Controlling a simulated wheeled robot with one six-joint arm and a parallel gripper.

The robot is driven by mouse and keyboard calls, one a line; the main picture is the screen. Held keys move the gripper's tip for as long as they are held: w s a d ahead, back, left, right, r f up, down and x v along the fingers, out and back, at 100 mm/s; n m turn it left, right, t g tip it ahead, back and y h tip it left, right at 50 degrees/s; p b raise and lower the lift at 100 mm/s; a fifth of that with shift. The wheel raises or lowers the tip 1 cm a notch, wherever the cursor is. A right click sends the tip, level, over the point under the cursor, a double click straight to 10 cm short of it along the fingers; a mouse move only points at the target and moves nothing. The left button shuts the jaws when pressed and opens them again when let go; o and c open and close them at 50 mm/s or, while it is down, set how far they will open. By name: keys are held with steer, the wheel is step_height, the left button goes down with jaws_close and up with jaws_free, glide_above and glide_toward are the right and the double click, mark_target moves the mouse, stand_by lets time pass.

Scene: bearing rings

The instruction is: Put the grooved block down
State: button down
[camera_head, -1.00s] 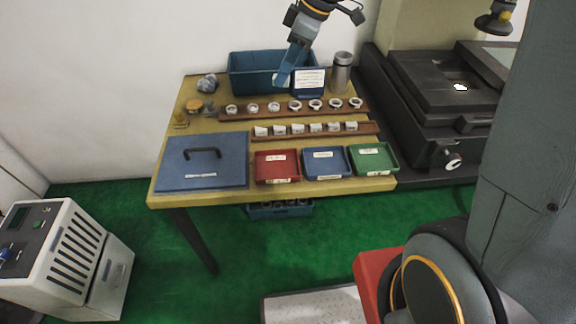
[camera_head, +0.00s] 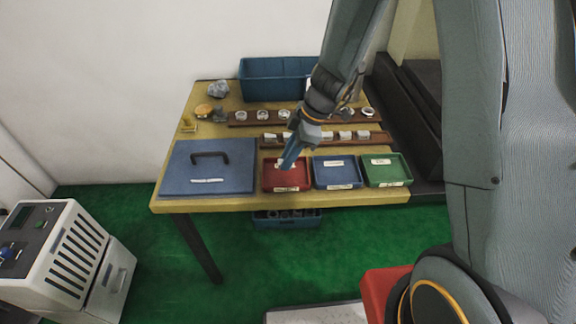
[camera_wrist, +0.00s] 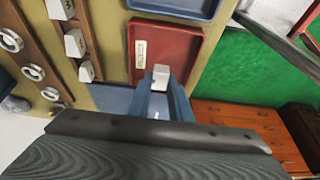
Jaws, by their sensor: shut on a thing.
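My gripper (camera_head: 285,163) points down over the red tray (camera_head: 287,184) at the table's front. In the wrist view its blue fingers are shut on a small white grooved block (camera_wrist: 161,74), which sits at the fingertips. The block appears in front of the lower part of the red tray (camera_wrist: 192,45), near its label. I cannot tell whether it touches the tray. In the head view, the gripper largely hides the held block. Other white blocks (camera_head: 345,135) stand in a row on a wooden strip behind the trays.
A blue tray (camera_head: 337,172) and a green tray (camera_head: 386,169) stand right of the red one. A blue panel with a handle (camera_head: 210,158) lies to the left. White rings (camera_head: 263,116) sit on a rear strip. A blue bin (camera_head: 272,79) is at the back.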

steer(key=shift+f, duration=1.85)
steer(key=shift+f, duration=0.15)
steer(key=c, duration=1.6)
jaws_free()
steer(key=shift+r, duration=0.2)
steer(key=shift+w+d+r, duration=0.1)
steer(key=shift+d+r, duration=0.05)
steer(key=shift+r, duration=0.2)
steer(key=b+v, duration=0.1)
steer(key=v, duration=0.9)
steer(key=s+d+r+m+h, duration=0.1)
steer(key=s+d+m, duration=0.2)
steer(key=s+m, duration=0.2)
steer(key=s+d+r+m+h, duration=0.1)
steer(key=s+d+m+h, duration=0.1)
steer(key=s+m, duration=0.3)
steer(key=s+d+r+m+h, duration=0.1)
steer(key=s+d+r+m, duration=0.1)
steer(key=s+d+m, duration=0.3)
steer(key=shift+s+r+m+h, duration=0.1)
steer(key=shift+m+h, duration=0.2)
steer(key=shift+m, duration=1)
